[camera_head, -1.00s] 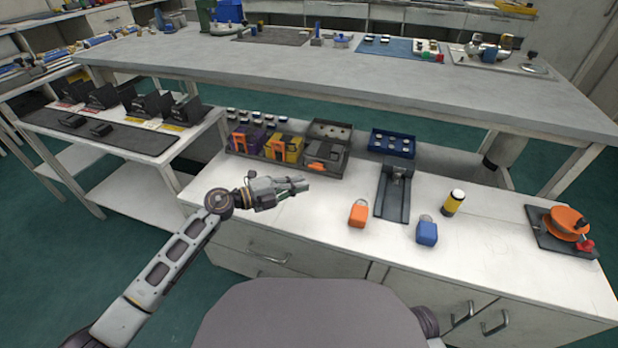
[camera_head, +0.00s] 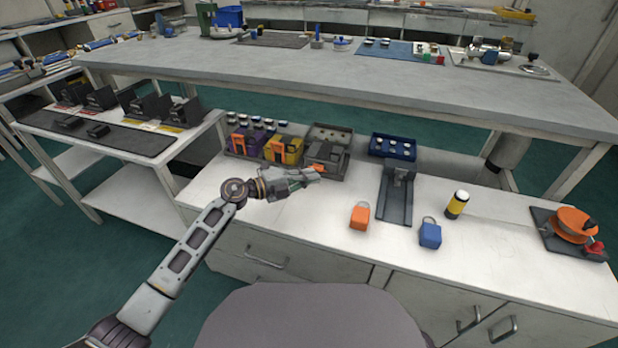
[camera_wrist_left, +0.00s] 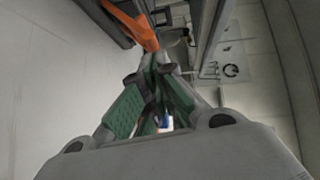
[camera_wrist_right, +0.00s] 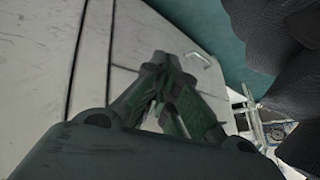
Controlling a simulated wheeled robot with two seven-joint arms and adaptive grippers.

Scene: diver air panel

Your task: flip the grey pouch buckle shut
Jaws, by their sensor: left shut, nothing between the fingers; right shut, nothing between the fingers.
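The grey pouch (camera_head: 325,153) sits at the right end of the pouch row, at the back of the white bench. Its orange buckle (camera_head: 319,169) shows low at its front, partly covered by my left gripper (camera_head: 312,174). My left gripper is shut and empty, its tips right at the buckle. In the left wrist view an orange strap piece (camera_wrist_left: 134,24) reaches down to the tips of the shut fingers (camera_wrist_left: 155,62). I cannot tell whether they touch. My right gripper (camera_wrist_right: 158,62) is shut and empty in its wrist view, over pale drawer fronts.
A yellow pouch (camera_head: 287,150) and a purple pouch (camera_head: 242,143) stand left of the grey one. A dark fixture (camera_head: 396,200), an orange padlock (camera_head: 359,216), a blue padlock (camera_head: 430,234) and a yellow cylinder (camera_head: 457,204) stand to the right. The raised shelf (camera_head: 330,80) is behind.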

